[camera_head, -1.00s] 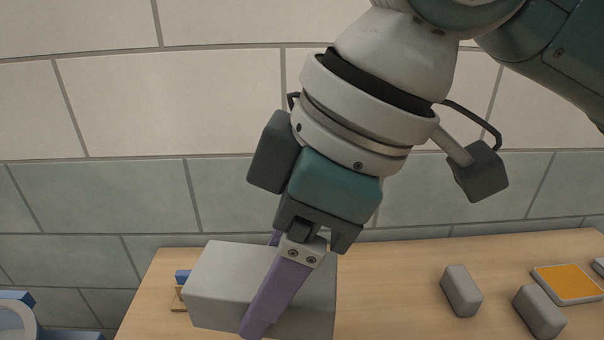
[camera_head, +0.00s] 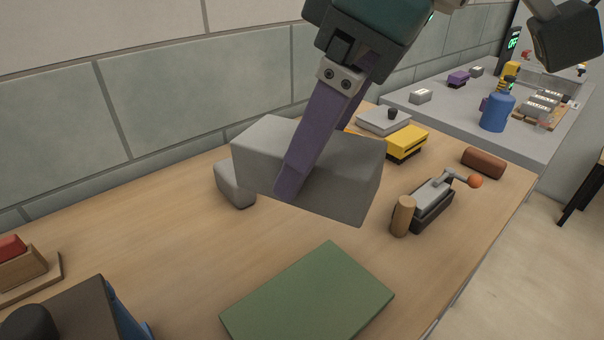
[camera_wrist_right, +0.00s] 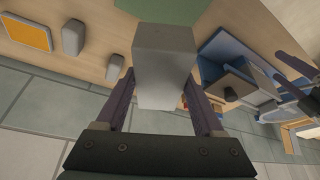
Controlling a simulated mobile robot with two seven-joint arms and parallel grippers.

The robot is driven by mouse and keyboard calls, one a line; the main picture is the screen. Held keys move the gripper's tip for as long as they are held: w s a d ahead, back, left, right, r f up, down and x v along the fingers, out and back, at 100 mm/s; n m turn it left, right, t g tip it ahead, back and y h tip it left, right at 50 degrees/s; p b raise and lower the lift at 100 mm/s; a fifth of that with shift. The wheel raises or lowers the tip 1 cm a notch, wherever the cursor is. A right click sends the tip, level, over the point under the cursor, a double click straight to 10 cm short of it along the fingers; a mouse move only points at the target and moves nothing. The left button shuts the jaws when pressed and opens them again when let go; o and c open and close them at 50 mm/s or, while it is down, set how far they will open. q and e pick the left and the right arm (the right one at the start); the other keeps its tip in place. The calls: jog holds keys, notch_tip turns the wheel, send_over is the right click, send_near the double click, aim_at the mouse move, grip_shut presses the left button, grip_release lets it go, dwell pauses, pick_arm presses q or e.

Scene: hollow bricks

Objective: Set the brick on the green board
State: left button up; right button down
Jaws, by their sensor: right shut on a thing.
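My right gripper (camera_head: 313,135) is shut on a large light-grey brick (camera_head: 345,180), with a purple finger across its near face. The brick is held in the air above the wooden table, slightly tilted in the head view. The brick (camera_wrist_right: 165,68) also shows in the right wrist view between the two purple fingers (camera_wrist_right: 160,110). The green board (camera_head: 308,295) lies flat on the table, below and in front of the brick in the head view. Its bare top is clear. A part of it (camera_wrist_right: 160,10) shows beyond the brick in the right wrist view. My left gripper is not recognisable in the head view.
A smaller grey block (camera_head: 235,188) stands on the table behind the held brick. A wooden cylinder (camera_head: 403,216), a crank device (camera_head: 432,203), a yellow box (camera_head: 407,143) and a brown roll (camera_head: 483,162) stand at right. A dark box (camera_head: 75,318) is at front left.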

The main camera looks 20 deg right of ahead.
jog(key=f+b, duration=0.1)
jog(key=f, duration=0.6)
jog(key=f+b, duration=0.1)
jog(key=f, duration=0.6)
jog(key=shift+d+f, duration=0.2)
jog(key=shift+f, duration=0.2)
pick_arm(q)
notch_tip(320, 180, down, 4)
jog(key=shift+w+r+b, duration=0.1)
jog(key=shift+b, duration=0.65)
pick_arm(e)
notch_tip(320, 180, down, 5)
jog(key=shift+r, duration=0.1)
jog(key=shift+f, duration=0.2)
